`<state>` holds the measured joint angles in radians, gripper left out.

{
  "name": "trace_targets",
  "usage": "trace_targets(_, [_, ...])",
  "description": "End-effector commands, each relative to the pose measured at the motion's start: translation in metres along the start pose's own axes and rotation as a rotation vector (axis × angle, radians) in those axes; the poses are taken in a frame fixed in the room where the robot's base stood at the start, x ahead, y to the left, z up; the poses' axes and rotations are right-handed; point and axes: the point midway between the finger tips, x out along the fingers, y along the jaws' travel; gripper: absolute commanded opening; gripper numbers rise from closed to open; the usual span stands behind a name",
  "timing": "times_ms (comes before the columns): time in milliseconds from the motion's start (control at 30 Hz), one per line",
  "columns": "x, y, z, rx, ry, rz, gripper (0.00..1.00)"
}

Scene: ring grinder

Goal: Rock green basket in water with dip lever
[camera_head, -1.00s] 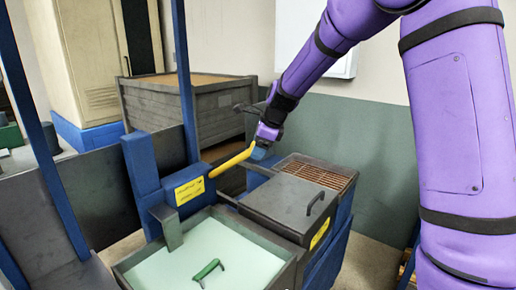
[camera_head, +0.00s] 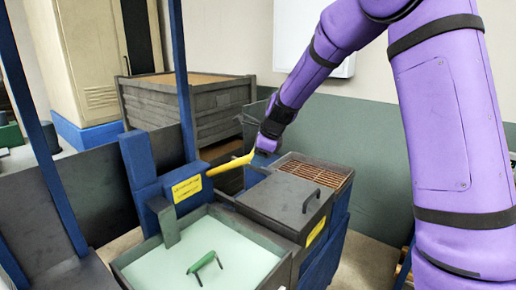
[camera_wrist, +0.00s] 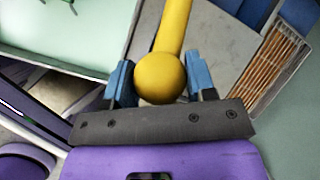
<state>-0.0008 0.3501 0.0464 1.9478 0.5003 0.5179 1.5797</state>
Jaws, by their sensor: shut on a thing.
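The yellow dip lever (camera_head: 230,165) sticks out to the right from a blue housing with a yellow label (camera_head: 187,188). My gripper (camera_head: 264,155) is shut on the lever's end; in the wrist view the lever's round yellow knob (camera_wrist: 160,76) sits between my two blue fingers. The green basket shows only as a green handle (camera_head: 205,262) standing out of the pale water (camera_head: 228,240) in the grey tank (camera_head: 135,257). The rest of the basket is hidden under the water.
Right of the tank is a grey lidded box (camera_head: 285,203) with a handle, then a brown slatted grate (camera_head: 312,170). A grey crate (camera_head: 190,110) stands behind. Blue posts (camera_head: 183,80) rise at the left. A green wall panel (camera_head: 375,170) is behind my arm.

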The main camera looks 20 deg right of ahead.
Motion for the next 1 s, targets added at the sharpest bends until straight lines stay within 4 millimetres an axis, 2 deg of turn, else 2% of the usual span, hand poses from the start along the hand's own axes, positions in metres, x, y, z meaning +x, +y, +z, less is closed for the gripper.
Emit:
trace_targets(33, [0.012,0.007,-0.010,0.005,0.005,0.009,0.08])
trace_targets(133, [0.029,0.019,-0.029,0.007,0.005,0.011,0.08])
trace_targets(300, [0.050,0.033,-0.048,0.004,0.004,0.010,0.10])
trace_targets(700, [0.056,0.037,-0.052,0.000,0.003,0.008,0.11])
trace_targets(733, [0.056,0.037,-0.052,0.000,0.003,0.008,0.58])
trace_targets(800, [0.056,0.036,-0.052,0.000,0.003,0.008,0.74])
trace_targets(1000, [0.055,0.035,-0.052,0.001,0.003,0.005,0.75])
